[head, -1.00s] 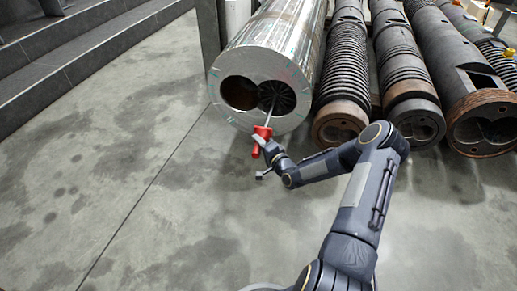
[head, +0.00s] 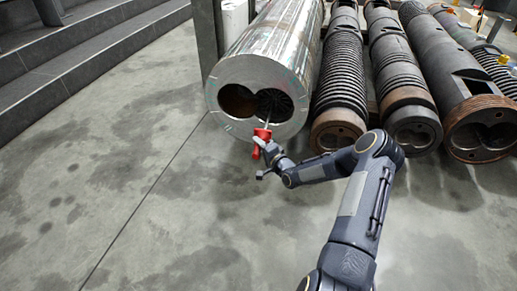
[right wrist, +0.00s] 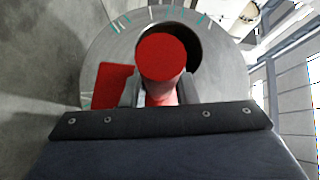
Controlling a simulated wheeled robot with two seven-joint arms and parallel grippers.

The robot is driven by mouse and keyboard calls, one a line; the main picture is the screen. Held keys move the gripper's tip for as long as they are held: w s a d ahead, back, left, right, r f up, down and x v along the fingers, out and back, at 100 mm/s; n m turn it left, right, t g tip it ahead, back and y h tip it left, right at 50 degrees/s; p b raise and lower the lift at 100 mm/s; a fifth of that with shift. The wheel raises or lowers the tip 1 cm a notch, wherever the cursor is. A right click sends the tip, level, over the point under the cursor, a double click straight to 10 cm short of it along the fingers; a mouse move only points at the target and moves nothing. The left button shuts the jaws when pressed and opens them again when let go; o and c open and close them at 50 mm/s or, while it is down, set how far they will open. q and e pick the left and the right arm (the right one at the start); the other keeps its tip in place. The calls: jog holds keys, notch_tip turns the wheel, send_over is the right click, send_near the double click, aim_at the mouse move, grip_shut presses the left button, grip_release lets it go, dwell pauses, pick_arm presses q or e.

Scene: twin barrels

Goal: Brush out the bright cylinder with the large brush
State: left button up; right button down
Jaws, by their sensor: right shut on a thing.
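The bright cylinder (head: 279,58) is a large shiny metal barrel lying on its side, its end face toward me with two overlapping round bores. The large brush has a red handle (head: 262,138) and a thin rod leading to a dark round bristle head (head: 273,103) at the mouth of the right bore. How deep the bristles sit I cannot tell. My right gripper (head: 261,150) is shut on the red handle, just in front of the barrel's face. In the right wrist view the red handle (right wrist: 161,58) stands between the fingers, before the grey end face (right wrist: 103,62). My left gripper is not in view.
Several darker ribbed barrels (head: 340,75) with rusty ends lie close together right of the bright one. Dark steps (head: 85,55) rise at the upper left. A white cylinder (head: 234,20) stands behind the bright barrel. The concrete floor (head: 130,200) in front is clear.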

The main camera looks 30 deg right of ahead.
aim_at(257, 151)
jog(key=shift+w+d+r, duration=0.1)
jog(key=shift+w+d, duration=0.3)
jog(key=shift+w+d, duration=1.2)
jog(key=shift+d, duration=0.05)
jog(key=shift+s+a+p, duration=0.75)
jog(key=shift+s+a, duration=0.65)
jog(key=shift+a, duration=0.05)
jog(key=shift+s+a, duration=0.6)
jog(key=shift+a, duration=0.05)
jog(key=shift+s+a+p, duration=0.5)
jog(key=shift+s+a, duration=0.25)
jog(key=shift+a, duration=0.05)
jog(key=shift+s+a, duration=0.1)
